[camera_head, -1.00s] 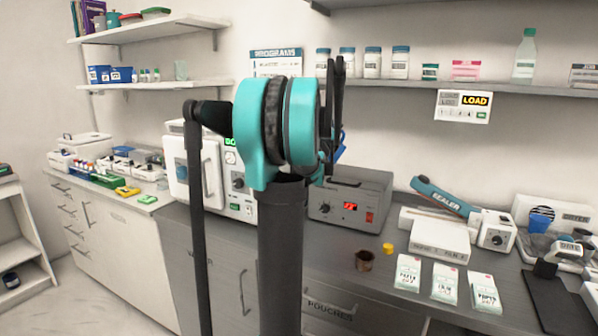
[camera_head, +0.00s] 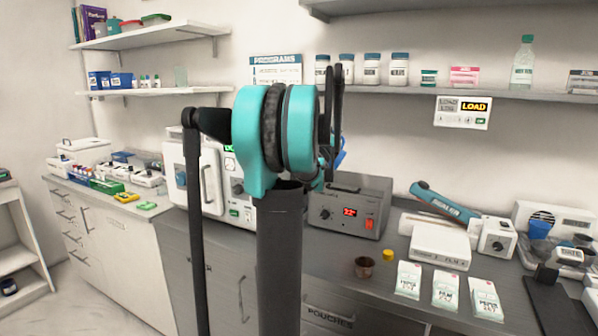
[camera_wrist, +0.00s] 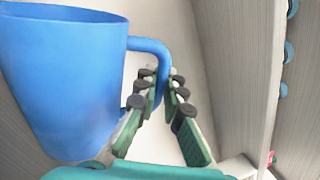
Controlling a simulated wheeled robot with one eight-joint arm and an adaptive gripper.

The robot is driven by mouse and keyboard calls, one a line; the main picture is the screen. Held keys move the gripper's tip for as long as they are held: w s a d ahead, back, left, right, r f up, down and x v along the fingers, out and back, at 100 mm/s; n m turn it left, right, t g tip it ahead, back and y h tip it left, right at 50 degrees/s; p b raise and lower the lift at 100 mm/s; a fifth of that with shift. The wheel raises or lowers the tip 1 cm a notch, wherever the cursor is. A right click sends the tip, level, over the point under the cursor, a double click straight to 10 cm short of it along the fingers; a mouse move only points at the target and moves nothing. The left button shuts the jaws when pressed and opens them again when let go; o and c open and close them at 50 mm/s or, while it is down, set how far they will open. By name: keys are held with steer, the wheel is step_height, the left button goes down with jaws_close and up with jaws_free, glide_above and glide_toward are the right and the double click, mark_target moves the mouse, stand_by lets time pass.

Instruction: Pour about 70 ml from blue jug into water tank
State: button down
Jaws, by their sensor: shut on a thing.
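The blue jug (camera_wrist: 62,75) fills the left of the wrist view, its rim at the top and its handle (camera_wrist: 152,48) to the right. My gripper (camera_wrist: 168,88) is shut on that handle, with the green-padded fingers on either side of it. The inside of the jug and any water in it are hidden. In the head view only a small blue patch of the jug (camera_head: 340,158) shows behind my arm. I cannot make out a water tank for certain; a white autoclave (camera_head: 209,188) stands behind my arm, partly covered.
A grey device with a red display (camera_head: 352,212) stands right of my arm. A brown cup (camera_head: 364,268), yellow cap (camera_head: 388,254), pouch boxes (camera_head: 446,291) and a sealer (camera_head: 447,206) are on the counter. The wall shelf (camera_head: 470,94) with jars runs above.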

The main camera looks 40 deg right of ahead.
steer(key=shift+w+a+n, duration=0.15)
steer(key=shift+w+n, duration=0.05)
steer(key=shift+n, duration=0.3)
stand_by(0.8)
